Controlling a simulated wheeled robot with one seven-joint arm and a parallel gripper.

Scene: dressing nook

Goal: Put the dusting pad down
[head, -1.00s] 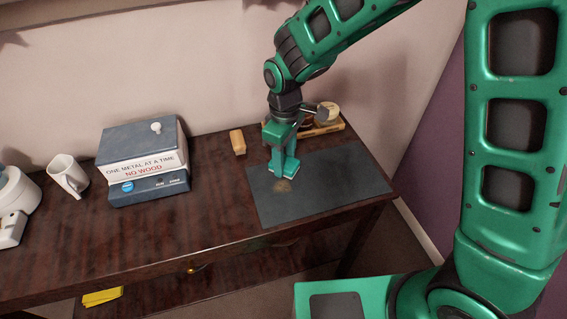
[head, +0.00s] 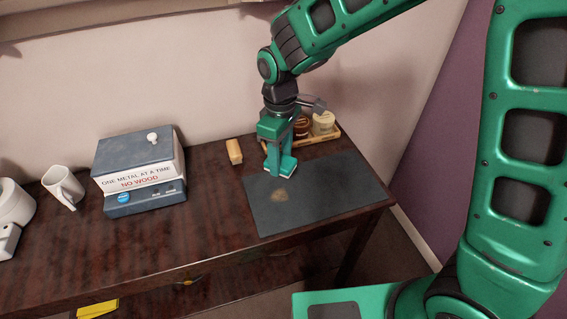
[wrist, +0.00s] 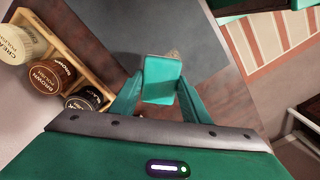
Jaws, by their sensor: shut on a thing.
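The dusting pad (wrist: 162,80) is a small teal block between the two fingers of my gripper (wrist: 156,98) in the wrist view. In the head view my gripper (head: 280,158) points down and is shut on the pad (head: 283,171), over the back left part of a dark grey mat (head: 330,192). A pale edge shows along the pad's underside. I cannot tell whether the pad touches the mat or hangs just above it. A tan dusty patch (head: 279,195) lies on the mat just in front of the pad.
A wooden tray (head: 334,132) with polish tins stands behind the mat, close to my gripper. A wood-handled block (head: 234,151) lies left of it. The table's front middle is clear.

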